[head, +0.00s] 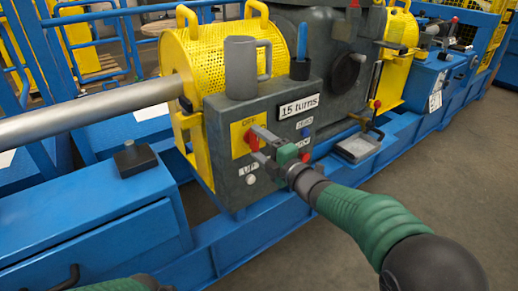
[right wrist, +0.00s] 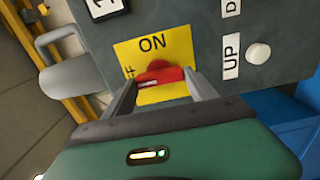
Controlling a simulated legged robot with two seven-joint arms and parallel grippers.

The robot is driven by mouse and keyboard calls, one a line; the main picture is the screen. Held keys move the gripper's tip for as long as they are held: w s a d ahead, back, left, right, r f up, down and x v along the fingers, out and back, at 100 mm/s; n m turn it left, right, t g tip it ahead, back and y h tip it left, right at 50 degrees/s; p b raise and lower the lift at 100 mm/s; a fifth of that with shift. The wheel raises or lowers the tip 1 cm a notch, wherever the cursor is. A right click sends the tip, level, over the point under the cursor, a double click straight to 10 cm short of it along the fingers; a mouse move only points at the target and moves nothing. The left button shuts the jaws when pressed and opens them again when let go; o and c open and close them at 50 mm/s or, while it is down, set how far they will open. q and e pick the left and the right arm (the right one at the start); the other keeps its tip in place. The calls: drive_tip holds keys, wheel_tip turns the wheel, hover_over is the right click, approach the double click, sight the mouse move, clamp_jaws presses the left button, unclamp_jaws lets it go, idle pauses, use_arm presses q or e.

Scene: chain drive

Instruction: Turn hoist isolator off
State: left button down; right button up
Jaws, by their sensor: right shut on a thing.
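The hoist isolator's red handle (head: 263,136) sits on a yellow plate (head: 238,141) on the front of the grey control box. In the head view, "OFF" shows at the plate's top. My right gripper (head: 262,148) is shut on the handle, which also shows between the fingers in the right wrist view (right wrist: 160,74). In that view the yellow plate (right wrist: 178,52) reads "ON" above the handle and part of "OFF" at its left. The handle lies crosswise there, with a pale mark at its left end near the "OFF" letters. My left gripper is out of view.
A white button (head: 250,179) marked "UP" is close below the plate. Open floor lies at front right.

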drive_tip(key=shift+s+a+f, duration=0.15)
drive_tip(key=shift+f, duration=0.25)
drive_tip(key=o, duration=1.4)
drive_tip(key=shift+r, duration=0.1)
drive_tip(key=shift+c, duration=0.2)
drive_tip(key=shift+r, duration=0.1)
drive_tip(key=p+v, duration=0.5)
drive_tip(key=v, duration=1.2)
